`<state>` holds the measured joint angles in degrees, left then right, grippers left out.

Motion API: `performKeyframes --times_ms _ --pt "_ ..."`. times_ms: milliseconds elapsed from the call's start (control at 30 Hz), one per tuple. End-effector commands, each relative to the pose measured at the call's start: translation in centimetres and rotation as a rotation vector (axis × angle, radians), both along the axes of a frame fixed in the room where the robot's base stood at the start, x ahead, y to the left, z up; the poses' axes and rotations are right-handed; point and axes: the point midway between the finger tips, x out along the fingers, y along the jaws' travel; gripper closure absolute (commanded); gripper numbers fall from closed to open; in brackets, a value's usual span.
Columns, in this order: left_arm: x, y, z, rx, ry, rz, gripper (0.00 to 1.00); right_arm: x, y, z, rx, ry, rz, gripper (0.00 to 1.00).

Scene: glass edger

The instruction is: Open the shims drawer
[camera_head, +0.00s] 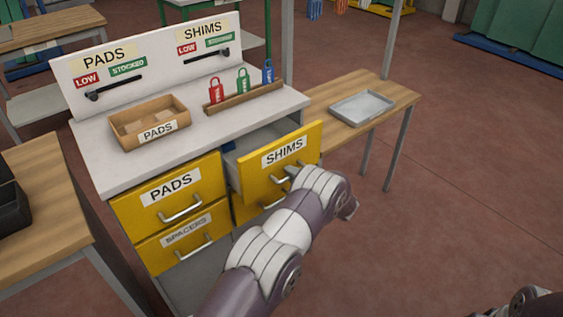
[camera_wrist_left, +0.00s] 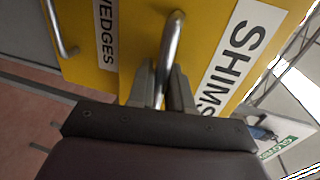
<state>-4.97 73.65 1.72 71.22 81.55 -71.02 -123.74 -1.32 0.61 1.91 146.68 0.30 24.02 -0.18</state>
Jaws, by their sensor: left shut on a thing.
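The shims drawer (camera_head: 275,163) is the yellow upper right drawer of the cabinet, labelled SHIMS. It stands pulled out from the cabinet, and part of its grey inside shows behind the front. My left gripper (camera_head: 292,174) is at its front and largely hidden by my wrist in the head view. In the left wrist view the left gripper (camera_wrist_left: 172,92) is shut on the silver bar handle (camera_wrist_left: 171,45) of the shims drawer (camera_wrist_left: 205,25). My right gripper is not seen; only a bit of my other arm shows at the lower right.
Below is a yellow drawer, labelled WEDGES (camera_wrist_left: 104,35) in the left wrist view. The PADS drawer (camera_head: 190,184) and SPACERS drawer (camera_head: 160,249) are shut. A PADS bin (camera_head: 178,117) and a tag rack (camera_head: 246,98) stand on top. A side table (camera_head: 395,93) holds a grey tray (camera_head: 362,107).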

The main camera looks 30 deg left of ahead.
Motion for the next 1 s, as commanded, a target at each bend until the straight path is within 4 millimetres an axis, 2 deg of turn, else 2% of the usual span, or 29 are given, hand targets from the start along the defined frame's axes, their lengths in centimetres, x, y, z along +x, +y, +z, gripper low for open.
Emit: performKeyframes --times_ms 33,200,500,700,1000 --pt "-0.4 -1.4 0.4 0.000 0.002 -0.005 1.00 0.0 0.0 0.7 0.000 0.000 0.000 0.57" --pt "-2.1 -5.4 0.2 0.000 0.002 -0.005 1.00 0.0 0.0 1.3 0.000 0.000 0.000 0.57" --pt "-4.4 -10.9 0.0 0.000 0.000 -0.004 1.00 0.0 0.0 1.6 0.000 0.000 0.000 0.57" --pt "-5.3 -12.9 0.0 -0.001 -0.001 -0.002 1.00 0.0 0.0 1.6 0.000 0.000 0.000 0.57" --pt "-5.6 -13.8 0.0 -0.001 -0.002 -0.002 1.00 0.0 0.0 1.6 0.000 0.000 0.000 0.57"
